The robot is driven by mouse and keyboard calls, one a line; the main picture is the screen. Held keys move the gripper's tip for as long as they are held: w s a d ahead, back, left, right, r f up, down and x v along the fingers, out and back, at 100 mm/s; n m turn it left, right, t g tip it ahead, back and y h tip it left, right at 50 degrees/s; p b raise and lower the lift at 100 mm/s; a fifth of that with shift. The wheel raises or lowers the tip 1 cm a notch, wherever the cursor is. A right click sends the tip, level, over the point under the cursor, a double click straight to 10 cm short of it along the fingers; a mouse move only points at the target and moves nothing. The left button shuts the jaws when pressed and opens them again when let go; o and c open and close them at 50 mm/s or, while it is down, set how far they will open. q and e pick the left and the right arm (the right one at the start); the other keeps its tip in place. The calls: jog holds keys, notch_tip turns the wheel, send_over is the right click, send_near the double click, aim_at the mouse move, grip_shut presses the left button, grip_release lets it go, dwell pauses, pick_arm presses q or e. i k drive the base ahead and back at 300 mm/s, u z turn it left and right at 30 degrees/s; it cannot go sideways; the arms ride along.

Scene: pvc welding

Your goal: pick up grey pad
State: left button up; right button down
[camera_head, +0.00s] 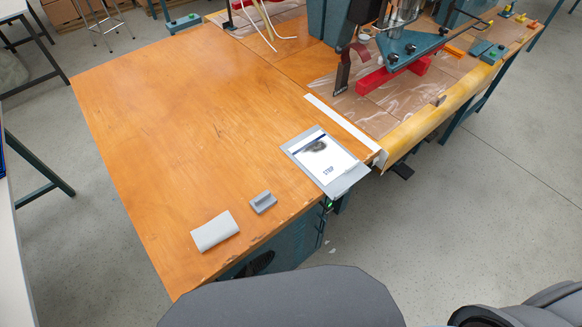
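A light grey pad (215,231) with rounded long edges lies flat near the front left edge of the wooden table (180,110). A smaller, darker grey block (263,202) with a raised ridge sits just to its right and farther back, apart from it. A grey board (343,185) with a printed white sheet on it lies farther right at the table edge. Neither of my grippers shows in the head view.
A white strip (345,128) lies behind the board. A blue-and-red machine (405,55) stands on the plastic-covered right part of the table. The table's left and middle area is clear. Dark grey rounded shapes (285,302) fill the bottom foreground.

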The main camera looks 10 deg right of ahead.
aim_at(264, 201)
jog(key=k, duration=0.5)
jog(key=z, duration=1.3)
jog(key=i, duration=0.55)
jog(key=u, duration=0.45)
